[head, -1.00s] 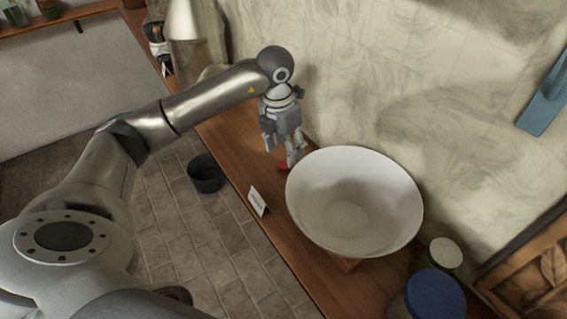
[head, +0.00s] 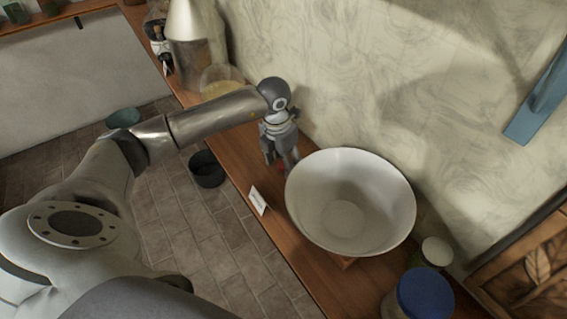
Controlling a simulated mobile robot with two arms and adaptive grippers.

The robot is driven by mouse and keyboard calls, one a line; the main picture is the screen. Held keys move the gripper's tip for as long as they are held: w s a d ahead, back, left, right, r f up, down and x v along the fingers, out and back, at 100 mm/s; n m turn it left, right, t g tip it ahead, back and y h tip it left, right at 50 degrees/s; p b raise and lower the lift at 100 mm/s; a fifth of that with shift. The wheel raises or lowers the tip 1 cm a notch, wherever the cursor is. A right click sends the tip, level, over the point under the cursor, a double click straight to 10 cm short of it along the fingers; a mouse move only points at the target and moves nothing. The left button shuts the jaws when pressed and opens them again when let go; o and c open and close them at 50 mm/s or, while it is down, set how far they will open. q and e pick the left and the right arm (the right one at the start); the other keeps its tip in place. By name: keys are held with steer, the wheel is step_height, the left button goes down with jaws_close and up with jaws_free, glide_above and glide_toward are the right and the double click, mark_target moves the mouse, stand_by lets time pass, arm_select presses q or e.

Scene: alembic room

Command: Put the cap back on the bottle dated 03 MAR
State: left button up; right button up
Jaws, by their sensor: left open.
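My left gripper (head: 281,160) hangs open, pointing down over the wooden counter (head: 235,150), just left of a large white bowl (head: 345,243). No bottle can be identified as the 03 MAR one. My right gripper is out of view.
A white card (head: 258,200) stands on the counter edge. A blue-lidded jar (head: 425,292) and a white-lidded jar (head: 437,250) stand right of the bowl. A metal cone-topped vessel (head: 188,40) and glass bowl (head: 220,80) stand farther back. A dark pot (head: 207,170) is below the counter.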

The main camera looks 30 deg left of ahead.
mark_target(282, 165)
arm_select(q)
steer(key=c, duration=0.8)
steer(key=shift+o, duration=0.2)
step_height(282, 165, up, 8)
steer(key=b, duration=0.3)
steer(key=shift+r, duration=0.2)
steer(key=shift+r+b, duration=0.4)
steer(key=shift+r, duration=0.4)
